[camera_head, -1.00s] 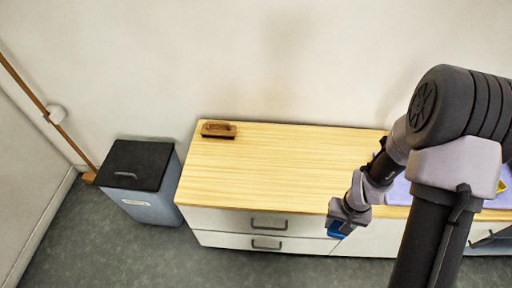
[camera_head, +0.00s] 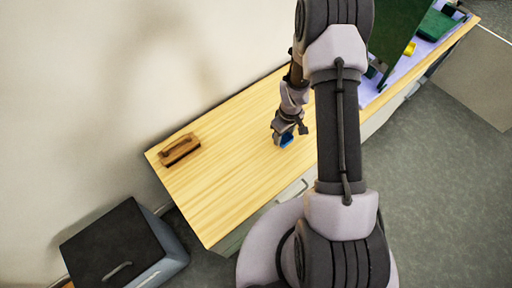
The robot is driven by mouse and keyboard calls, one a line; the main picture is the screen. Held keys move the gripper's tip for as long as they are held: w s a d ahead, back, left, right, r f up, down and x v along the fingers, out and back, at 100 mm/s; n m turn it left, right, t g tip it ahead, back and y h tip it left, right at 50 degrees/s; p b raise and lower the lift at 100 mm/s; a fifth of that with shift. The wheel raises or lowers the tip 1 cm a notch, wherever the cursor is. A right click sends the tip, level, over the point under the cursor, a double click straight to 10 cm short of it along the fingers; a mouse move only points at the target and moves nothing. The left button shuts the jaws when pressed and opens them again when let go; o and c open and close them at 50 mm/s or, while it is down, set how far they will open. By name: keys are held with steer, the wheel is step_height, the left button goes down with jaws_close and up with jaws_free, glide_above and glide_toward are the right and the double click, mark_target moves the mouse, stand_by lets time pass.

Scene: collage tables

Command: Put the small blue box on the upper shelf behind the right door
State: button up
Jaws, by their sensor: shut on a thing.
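The small blue box (camera_head: 287,140) is between the fingers of my gripper (camera_head: 285,136), mostly covered by them. My gripper is shut on it and shows over the wooden counter top, near the middle of the picture. I cannot tell how high above the wood the box is. No shelf and no right door can be made out; my arm covers part of the cabinet front.
A brown brush (camera_head: 180,149) lies at the left end of the counter (camera_head: 225,180). A bin with a black lid (camera_head: 112,247) stands on the floor at lower left. At upper right, a dark green panel (camera_head: 397,35), a yellow thing (camera_head: 410,48) and a green thing (camera_head: 437,24) stand by a lilac surface.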

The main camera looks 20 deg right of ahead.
steer(key=b, duration=0.2)
glide_above(259, 153)
steer(key=shift+s+f, duration=0.15)
steer(key=shift+f, duration=0.4)
step_height(259, 153, down, 4)
steer(key=shift+r+b, duration=0.15)
steer(key=shift+b, duration=0.75)
steer(key=shift+a+r, duration=0.1)
steer(key=shift+r, duration=0.1)
steer(key=shift+f, duration=0.1)
steer(key=o, duration=0.9)
steer(key=shift+f, duration=0.1)
steer(key=shift+c, duration=0.2)
steer(key=o, duration=0.4)
